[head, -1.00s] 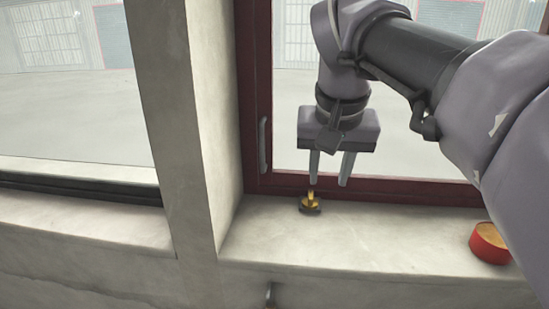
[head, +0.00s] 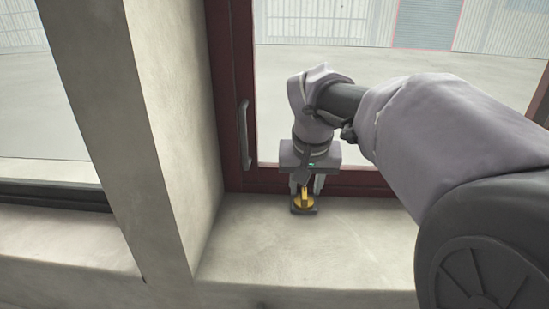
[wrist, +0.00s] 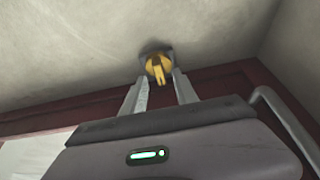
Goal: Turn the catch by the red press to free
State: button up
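The catch (head: 303,203) is a yellow knob with a raised grip on a small dark base, on the pale sill below the window. It also shows in the wrist view (wrist: 159,68), just beyond my fingertips. My gripper (head: 307,188) points down over the catch, its two fingers apart. In the wrist view my gripper (wrist: 161,84) is open, one finger to each side of the knob's raised grip, with nothing clamped between them. Whether a finger touches the knob I cannot tell. No red press is recognisable in the current views.
A dark red window frame (head: 232,120) with a grey handle (head: 244,134) stands close behind the catch. A concrete pillar (head: 165,120) rises to the left. The sill (head: 350,245) to the right of the catch is clear.

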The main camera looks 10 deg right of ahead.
jog(key=shift+x, duration=0.85)
jog(key=shift+w+f, duration=0.1)
jog(key=shift+f, duration=0.15)
jog(key=shift+c, duration=0.2)
grip_shut()
